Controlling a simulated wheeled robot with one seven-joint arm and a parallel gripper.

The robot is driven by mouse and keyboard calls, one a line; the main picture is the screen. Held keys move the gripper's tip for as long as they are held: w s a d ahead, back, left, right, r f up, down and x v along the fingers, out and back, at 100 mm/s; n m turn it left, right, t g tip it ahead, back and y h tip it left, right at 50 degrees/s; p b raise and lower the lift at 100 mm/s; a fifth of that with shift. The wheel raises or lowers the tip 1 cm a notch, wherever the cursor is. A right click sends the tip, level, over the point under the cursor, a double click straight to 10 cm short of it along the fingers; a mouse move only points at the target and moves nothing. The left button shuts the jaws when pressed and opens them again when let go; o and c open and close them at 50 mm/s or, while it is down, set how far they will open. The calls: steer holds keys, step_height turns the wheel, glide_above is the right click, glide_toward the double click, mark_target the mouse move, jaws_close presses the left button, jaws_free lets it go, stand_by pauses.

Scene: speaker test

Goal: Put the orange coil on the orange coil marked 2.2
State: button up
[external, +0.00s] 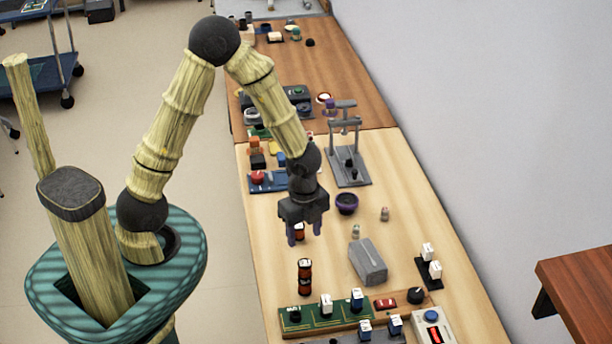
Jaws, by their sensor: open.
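An orange and black coil (305,277) stands upright on the light wooden bench, below my gripper in the external view. It is tall with a dark band in the middle; I cannot tell whether it is one piece or two stacked. A second orange and black coil (299,232) shows between my fingers, partly hidden by the gripper. The markings on both are too small to read. My gripper (304,233) points down with its purple fingers apart, open. I cannot tell whether it is around the second coil or in front of it.
A grey metal block (368,262) lies to the right of the tall coil. A green board with white-topped parts (325,317) lies in front. A dark purple-rimmed bowl (346,203) and a grey press stand (348,165) are behind.

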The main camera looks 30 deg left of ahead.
steer(key=w+a+r+n+t, duration=0.1)
steer(key=a+r+n, duration=0.3)
steer(key=a+n, duration=0.7)
steer(key=w+a+r+n+t, duration=0.1)
steer(key=a+r+n, duration=0.3)
steer(key=a+n, duration=0.7)
steer(key=shift+w+a+r+n+t, duration=0.2)
steer(key=shift+w+a+n+t, duration=0.15)
steer(key=shift+a, duration=0.55)
